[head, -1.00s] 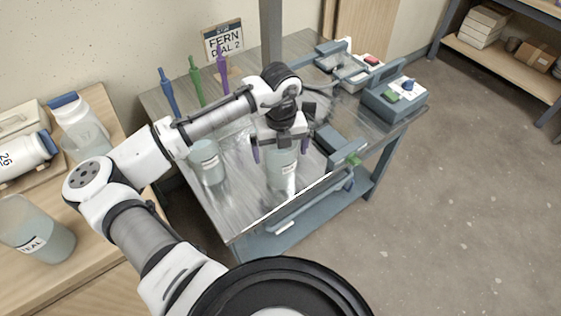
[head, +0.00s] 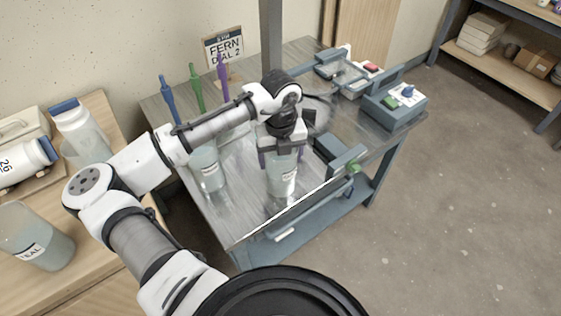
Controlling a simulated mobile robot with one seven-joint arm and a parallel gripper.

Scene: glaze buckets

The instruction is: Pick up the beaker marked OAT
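A clear beaker (head: 281,183) with pale contents and a white label stands on the metal table near its front edge. The label is too small to read. My gripper (head: 283,155) is directly above this beaker, pointing down. Its fingers are apart, one on each side of the beaker's upper part, and look clear of the wall. The gripper hides the rim. A second labelled beaker (head: 207,170) stands to the left on the same table, partly behind my arm; its label is also unreadable. A beaker marked TEAL (head: 38,240) stands on the wooden bench at left.
The metal table (head: 235,215) holds blue, green and purple upright tools at the back, near a FERN DIAL 2 sign (head: 224,45). A blue-grey clamp-like fixture (head: 340,155) is close right of my gripper. A device with buttons (head: 395,100) stands farther right.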

